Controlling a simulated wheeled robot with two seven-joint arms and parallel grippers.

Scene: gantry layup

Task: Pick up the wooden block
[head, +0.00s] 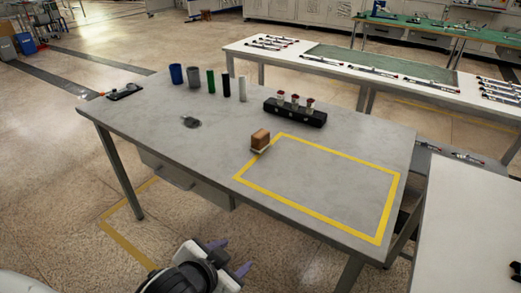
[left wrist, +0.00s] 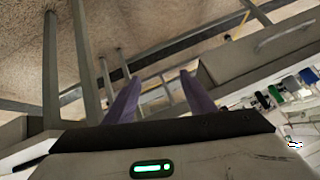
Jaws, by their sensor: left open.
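The wooden block (head: 260,138) is a small brown block near the middle of the grey table (head: 330,195). It sits on a small pale piece at the upper left corner of a yellow taped rectangle (head: 310,223). My left gripper (head: 231,256) is at the bottom of the head view, in front of the table's near edge and well apart from the block. Its two purple fingers are spread with nothing between them. They also show in the left wrist view (left wrist: 160,78), where I cannot make out the block. My right gripper is not in view.
A black holder (head: 295,112) with several red-topped pieces stands behind the block. Several upright cylinders, including a blue one (head: 176,74), stand at the back left. The taped rectangle's inside is clear.

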